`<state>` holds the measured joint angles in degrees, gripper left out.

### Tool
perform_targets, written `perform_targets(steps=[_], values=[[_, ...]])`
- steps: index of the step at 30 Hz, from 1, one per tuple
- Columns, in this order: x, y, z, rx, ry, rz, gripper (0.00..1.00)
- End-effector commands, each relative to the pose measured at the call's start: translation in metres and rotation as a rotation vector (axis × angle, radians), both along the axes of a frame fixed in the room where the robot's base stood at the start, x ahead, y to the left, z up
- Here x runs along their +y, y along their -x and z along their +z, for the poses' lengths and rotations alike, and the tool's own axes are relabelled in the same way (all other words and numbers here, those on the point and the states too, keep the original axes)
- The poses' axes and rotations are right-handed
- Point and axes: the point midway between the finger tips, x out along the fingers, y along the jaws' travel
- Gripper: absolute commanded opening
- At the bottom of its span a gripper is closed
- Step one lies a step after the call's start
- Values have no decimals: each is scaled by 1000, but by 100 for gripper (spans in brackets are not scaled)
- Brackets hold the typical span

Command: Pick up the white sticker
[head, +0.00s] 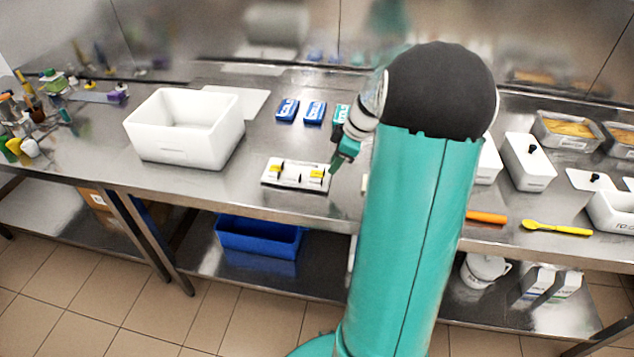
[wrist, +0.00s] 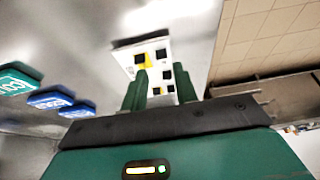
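A small white rectangular piece with yellow and dark patches (head: 297,183) lies on the steel counter in the head view. I cannot tell which part of it is the white sticker. It also shows beyond my fingers in the wrist view (wrist: 153,76), with several black squares and yellow marks on its face. My gripper (head: 340,160) is just to the right of this piece in the head view. In the wrist view its two green fingers (wrist: 160,82) stand apart with a gap between them, in front of the piece. Whether they touch it I cannot tell. The fingers cover part of its near end.
A white open bin (head: 185,140) stands to the left on the counter. Blue packs (head: 287,110) lie behind the piece. An orange handle (head: 487,218) and a yellow spoon (head: 556,229) lie to the right. A blue crate (head: 258,238) sits on the shelf below.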

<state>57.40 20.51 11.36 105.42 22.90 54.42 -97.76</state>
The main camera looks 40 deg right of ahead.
Motion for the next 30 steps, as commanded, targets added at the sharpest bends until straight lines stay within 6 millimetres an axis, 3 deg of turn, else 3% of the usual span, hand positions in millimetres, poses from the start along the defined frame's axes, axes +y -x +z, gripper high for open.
perform_targets(steps=[8, 15, 24, 28, 30], values=[[8, -8, -23, 0, -1, 4, 29], [17, -18, -56, 1, -2, 3, 29], [18, -20, -61, 0, 1, 2, 29], [18, -20, -61, 0, 1, 2, 6], [18, -20, -61, 0, 1, 2, 4]])
